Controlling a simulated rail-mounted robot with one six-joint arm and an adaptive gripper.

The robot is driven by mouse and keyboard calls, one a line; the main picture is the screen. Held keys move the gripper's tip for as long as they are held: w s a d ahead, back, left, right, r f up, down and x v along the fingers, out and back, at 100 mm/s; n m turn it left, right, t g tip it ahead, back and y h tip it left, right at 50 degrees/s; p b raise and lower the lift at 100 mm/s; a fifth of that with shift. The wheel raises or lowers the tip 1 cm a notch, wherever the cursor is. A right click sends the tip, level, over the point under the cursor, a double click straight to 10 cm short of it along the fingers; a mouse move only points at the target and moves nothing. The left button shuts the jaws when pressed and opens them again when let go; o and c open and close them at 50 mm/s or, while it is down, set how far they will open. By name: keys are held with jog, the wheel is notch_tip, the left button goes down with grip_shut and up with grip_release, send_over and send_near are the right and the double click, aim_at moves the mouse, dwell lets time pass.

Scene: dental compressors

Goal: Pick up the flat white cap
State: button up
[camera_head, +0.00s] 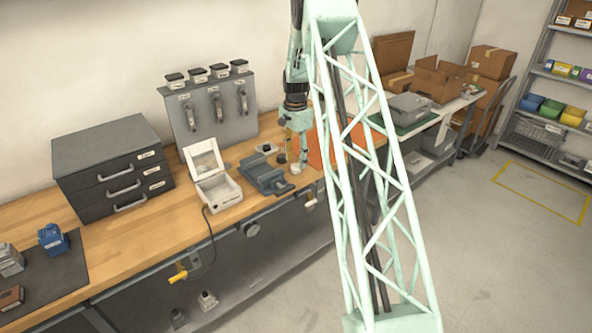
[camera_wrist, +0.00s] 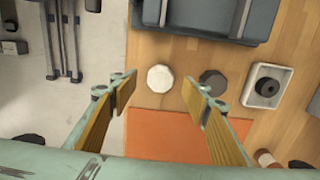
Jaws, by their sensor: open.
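The flat white cap (camera_wrist: 160,78) lies on the wooden bench in the wrist view, beside a dark round cap (camera_wrist: 213,82). It shows small and pale near the bench's front edge in the head view (camera_head: 296,169). My gripper (camera_wrist: 158,89) is open and empty, its yellow-padded fingers spread on either side of the cap's place in the wrist view. The cap appears slightly beyond the line between the fingertips, and the fingers look to be above the bench. In the head view my gripper (camera_head: 294,152) points down over this spot.
An orange mat (camera_wrist: 178,136) and a light square holder with a dark round part (camera_wrist: 267,86) lie near the cap. An open white case (camera_head: 211,174) and drawer cabinet (camera_head: 114,162) are farther left.

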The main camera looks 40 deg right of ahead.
aim_at(295, 166)
jog(key=shift+w+f, duration=0.1)
jog(key=shift+f, duration=1.55)
jog(key=c, duration=1)
